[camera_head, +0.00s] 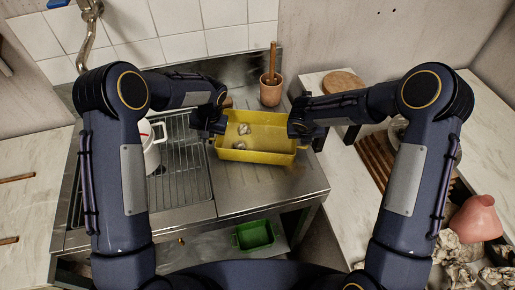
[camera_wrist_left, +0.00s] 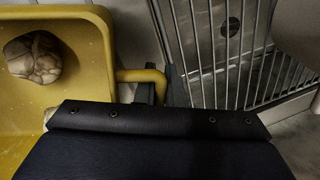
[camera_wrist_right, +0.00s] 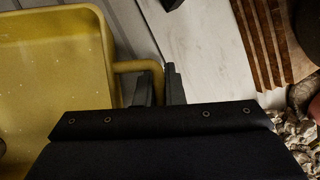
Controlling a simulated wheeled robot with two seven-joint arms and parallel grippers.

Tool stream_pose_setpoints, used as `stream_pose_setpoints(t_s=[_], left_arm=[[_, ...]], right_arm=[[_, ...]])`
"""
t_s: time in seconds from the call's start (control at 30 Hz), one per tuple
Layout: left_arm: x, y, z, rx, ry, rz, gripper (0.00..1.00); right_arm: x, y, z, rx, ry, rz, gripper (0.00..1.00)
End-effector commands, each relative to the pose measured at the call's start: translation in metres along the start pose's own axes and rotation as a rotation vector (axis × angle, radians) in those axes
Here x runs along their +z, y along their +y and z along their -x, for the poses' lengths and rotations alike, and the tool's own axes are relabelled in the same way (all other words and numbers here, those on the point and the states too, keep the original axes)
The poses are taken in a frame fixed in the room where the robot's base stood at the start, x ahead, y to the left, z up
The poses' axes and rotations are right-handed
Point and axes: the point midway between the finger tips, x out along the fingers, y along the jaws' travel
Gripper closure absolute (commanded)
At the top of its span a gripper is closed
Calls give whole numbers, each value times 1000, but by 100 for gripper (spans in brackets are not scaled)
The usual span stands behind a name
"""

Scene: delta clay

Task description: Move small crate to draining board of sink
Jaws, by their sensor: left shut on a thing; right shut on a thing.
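A yellow crate (camera_head: 262,157) with lumpy beige pieces (camera_head: 242,130) in it is at the ribbed steel draining board (camera_head: 275,190), right of the sink's wire rack. I cannot tell whether its bottom touches the board. My left gripper (camera_head: 212,122) is shut on its left handle (camera_wrist_left: 142,76). My right gripper (camera_head: 302,128) is shut on its right handle (camera_wrist_right: 138,66). The crate looks about level. My grippers partly hide its ends.
A terracotta pot (camera_head: 270,94) with a wooden handle stands behind the crate. A white mug (camera_head: 151,145) stands at the wire rack (camera_head: 184,160). A green crate (camera_head: 254,235) is lower, below the sink's front edge. A slatted wooden board (camera_head: 376,160) lies right.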

Motion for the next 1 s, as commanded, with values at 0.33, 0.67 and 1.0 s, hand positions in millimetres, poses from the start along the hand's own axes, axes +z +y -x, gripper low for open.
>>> stream_pose_setpoints(t_s=[0.33, 0.67, 1.0], left_arm=[[0, 2, -9, 1, 1, 0, 70], [-1, 2, 1, 1, 4, 0, 70], [-1, 2, 51, 1, 4, 0, 70]], right_arm=[[-3, 2, -8, 1, 0, 0, 70], [-3, 2, -8, 2, -1, 0, 70], [-4, 3, -8, 2, 0, 1, 70]])
